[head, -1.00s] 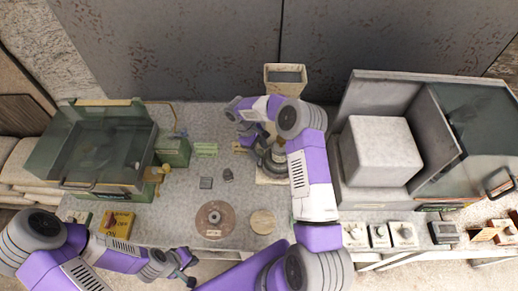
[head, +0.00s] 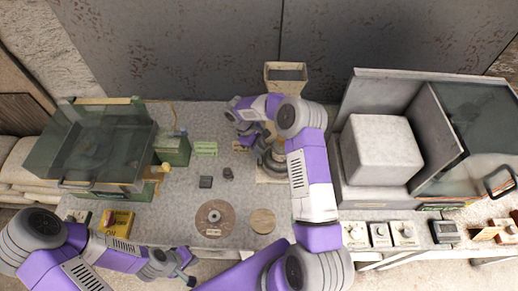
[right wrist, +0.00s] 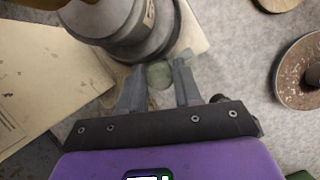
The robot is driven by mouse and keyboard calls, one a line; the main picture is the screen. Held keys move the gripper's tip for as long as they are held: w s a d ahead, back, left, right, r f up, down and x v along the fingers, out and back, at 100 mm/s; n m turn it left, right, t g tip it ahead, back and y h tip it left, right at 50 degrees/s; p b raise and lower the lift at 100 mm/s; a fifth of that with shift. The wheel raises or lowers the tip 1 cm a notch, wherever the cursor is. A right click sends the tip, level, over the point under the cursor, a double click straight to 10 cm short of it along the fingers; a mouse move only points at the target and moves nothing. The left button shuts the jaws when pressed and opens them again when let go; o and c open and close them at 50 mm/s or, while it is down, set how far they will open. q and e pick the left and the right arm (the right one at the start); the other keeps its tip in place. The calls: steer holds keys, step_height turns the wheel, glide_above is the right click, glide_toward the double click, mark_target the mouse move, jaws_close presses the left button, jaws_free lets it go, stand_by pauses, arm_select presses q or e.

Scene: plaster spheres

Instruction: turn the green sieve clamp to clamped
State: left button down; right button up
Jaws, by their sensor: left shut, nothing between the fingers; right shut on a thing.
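The green sieve clamp shows in the right wrist view as a small dull-green rounded piece (right wrist: 160,75) beside the grey round base of a machine (right wrist: 130,30). My right gripper (right wrist: 158,82) is shut on it, one finger on each side. The clamp's angle cannot be read. In the head view my right gripper (head: 252,138) reaches down beside the machine (head: 272,160), and my arm hides part of both. My left gripper (head: 187,277) is shut and empty at the table's front edge, well away from the machine.
A pale hopper (head: 286,72) stands behind my right arm. A green-framed glass box (head: 95,150) is at left and a grey cabinet with a pale block (head: 380,150) at right. A round brown disc (head: 215,218) and a wooden disc (head: 262,221) lie in front.

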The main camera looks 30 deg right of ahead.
steer(key=n+t+b, duration=0.1)
steer(key=n, duration=0.2)
steer(key=shift+h, duration=0.4)
steer(key=n+t+b, duration=0.1)
steer(key=n, duration=0.1)
steer(key=n+b, duration=0.1)
steer(key=n, duration=0.1)
steer(key=shift+n+t+h, duration=0.4)
steer(key=n+t, duration=0.1)
steer(key=n, duration=0.3)
steer(key=shift+s+r+t+b, duration=0.1)
steer(key=shift+s+t+b, duration=0.05)
steer(key=shift+t+b, duration=0.25)
steer(key=n, duration=0.2)
steer(key=n+t, duration=0.1)
steer(key=n, duration=0.2)
steer(key=shift+t+y, duration=0.3)
steer(key=shift+y, duration=0.1)
steer(key=o, duration=1)
steer(key=shift+s, duration=0.1)
steer(key=shift+o, duration=0.2)
steer(key=v, duration=0.7)
steer(key=shift+r, duration=0.25)
